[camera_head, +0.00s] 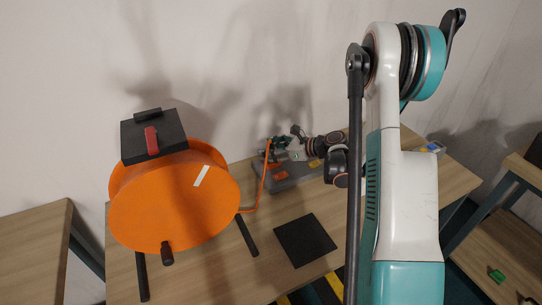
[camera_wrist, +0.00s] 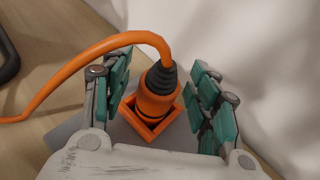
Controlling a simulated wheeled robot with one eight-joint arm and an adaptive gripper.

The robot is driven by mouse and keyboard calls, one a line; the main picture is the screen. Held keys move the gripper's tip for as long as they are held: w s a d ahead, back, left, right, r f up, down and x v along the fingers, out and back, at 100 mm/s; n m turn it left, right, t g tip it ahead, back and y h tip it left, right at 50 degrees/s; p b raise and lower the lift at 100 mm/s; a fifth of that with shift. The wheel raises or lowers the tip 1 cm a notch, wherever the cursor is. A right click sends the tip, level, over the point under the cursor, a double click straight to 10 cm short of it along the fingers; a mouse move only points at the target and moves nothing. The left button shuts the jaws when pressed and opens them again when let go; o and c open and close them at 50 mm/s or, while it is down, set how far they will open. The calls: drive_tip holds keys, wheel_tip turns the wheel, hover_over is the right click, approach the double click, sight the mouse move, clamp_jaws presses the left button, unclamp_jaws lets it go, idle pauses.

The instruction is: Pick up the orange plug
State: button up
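The orange plug (camera_wrist: 156,98) stands in a square orange socket frame (camera_wrist: 150,130) on a grey block in the wrist view. It has a dark ribbed collar, and an orange cable (camera_wrist: 95,55) bends from its top to the left. My gripper (camera_wrist: 162,88) is open, with teal-padded fingers on either side of the plug. A gap shows on both sides, wider on the right. In the head view my gripper (camera_head: 285,148) is over the grey block (camera_head: 292,178), and the plug itself is hard to make out there.
A large orange cable reel (camera_head: 175,215) with a black box (camera_head: 153,136) on top stands on the wooden table (camera_head: 215,270), left of the block. Its cable runs to the block. A black square mat (camera_head: 305,240) lies in front. The wall is close behind.

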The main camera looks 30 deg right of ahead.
drive_tip(key=c, duration=1)
